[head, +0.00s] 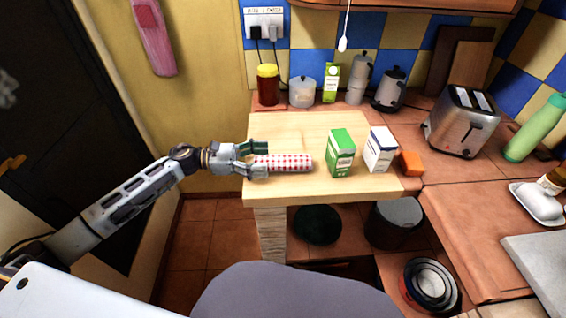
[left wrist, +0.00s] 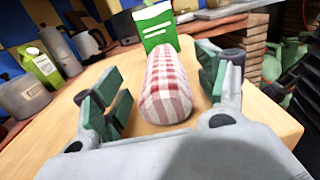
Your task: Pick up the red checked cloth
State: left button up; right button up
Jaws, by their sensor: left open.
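The red checked cloth (head: 284,162) is a rolled red-and-white bundle lying on the wooden board (head: 275,188). In the left wrist view the cloth (left wrist: 167,90) points away from the camera, its near rounded end between my fingers. My left gripper (head: 258,158) is open at the left end of the cloth, with one green-padded finger on each side. In the left wrist view the gripper (left wrist: 160,95) shows gaps between the cloth and both fingers. My right gripper is not in view.
A green carton (head: 341,153) stands close to the cloth's right end. A white-and-blue carton (head: 380,149) and an orange block (head: 411,163) are further right. A red-brown jar (head: 268,86) and a lidded pot (head: 302,92) stand behind.

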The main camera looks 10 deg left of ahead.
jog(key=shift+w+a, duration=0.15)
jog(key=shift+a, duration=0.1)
pick_arm(q)
jog(key=shift+c, duration=0.6)
jog(key=c, duration=1)
jog(key=shift+r, duration=0.5)
notch_tip(320, 180, up, 17)
jog(key=shift+r+p, duration=0.1)
jog(key=shift+p, duration=0.25)
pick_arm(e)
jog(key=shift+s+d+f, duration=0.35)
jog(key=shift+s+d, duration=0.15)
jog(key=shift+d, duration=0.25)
